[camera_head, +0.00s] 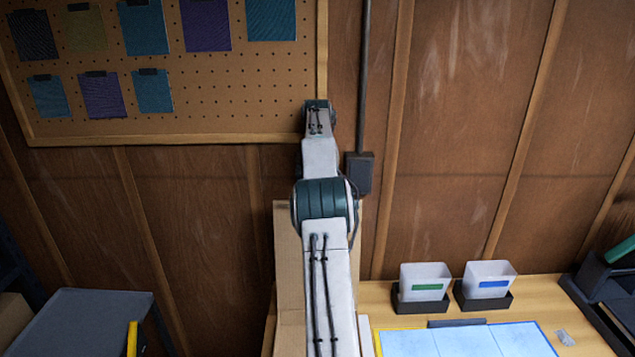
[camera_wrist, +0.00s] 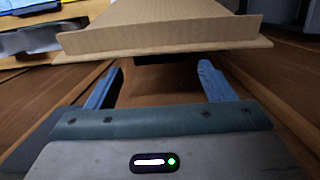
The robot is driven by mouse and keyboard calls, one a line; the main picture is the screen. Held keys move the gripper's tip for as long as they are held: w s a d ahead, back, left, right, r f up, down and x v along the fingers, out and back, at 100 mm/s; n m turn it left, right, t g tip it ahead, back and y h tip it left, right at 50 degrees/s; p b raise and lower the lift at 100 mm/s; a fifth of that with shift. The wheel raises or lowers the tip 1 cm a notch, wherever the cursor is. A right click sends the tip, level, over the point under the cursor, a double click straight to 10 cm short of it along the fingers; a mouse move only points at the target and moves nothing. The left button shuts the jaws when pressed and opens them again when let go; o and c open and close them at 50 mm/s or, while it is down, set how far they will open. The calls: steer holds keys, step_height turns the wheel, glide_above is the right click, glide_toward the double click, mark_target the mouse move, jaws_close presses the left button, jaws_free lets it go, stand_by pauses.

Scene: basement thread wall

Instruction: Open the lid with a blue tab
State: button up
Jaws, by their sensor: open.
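No lid with a blue tab can be made out in either view. In the head view, a whitish bin with a blue label (camera_head: 493,284) stands in a dark holder on the wooden bench at the right. A similar bin with a green label (camera_head: 426,287) stands left of it. No lid can be made out on either. My gripper (camera_wrist: 161,67) shows in the wrist view, its two bluish fingers spread apart with nothing between them. A tan cardboard piece (camera_wrist: 160,38) lies just beyond the fingertips. In the head view my arm hides the gripper.
A pegboard (camera_head: 220,105) with cloth swatches hangs on the wood-panelled wall. A tan panel (camera_head: 288,260) stands partly behind my arm. Pale blue sheets (camera_head: 465,342) lie on the bench (camera_head: 545,318). A grey cart top (camera_head: 85,318) is at lower left, and dark trays (camera_head: 598,290) at far right.

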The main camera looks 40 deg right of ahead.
steer(key=shift+w+d+r, duration=0.1)
steer(key=shift+d+r, duration=0.05)
steer(key=shift+r, duration=1.15)
